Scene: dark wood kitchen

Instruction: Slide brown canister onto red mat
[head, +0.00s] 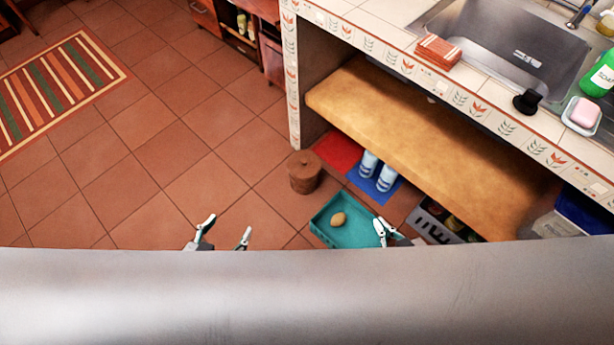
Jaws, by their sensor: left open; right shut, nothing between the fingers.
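The brown canister (304,172) stands upright on the tiled floor, just left of and in front of the red mat (339,149). The red mat lies flat on the floor under the counter's wooden shelf, with nothing visible on it. My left gripper (226,236) is open and empty, to the left of and nearer than the canister. My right gripper (380,232) is shut and empty, at the right end of the teal tray. The grey edge across the bottom hides the lower parts of both arms.
A blue mat (369,194) with white-and-blue bottles (386,177) lies right of the red mat. The teal tray (318,226) holds a potato-like item (338,219). A grey crate (431,226) stands further right. The wooden shelf (420,125) overhangs the mats. Floor left of the canister is clear.

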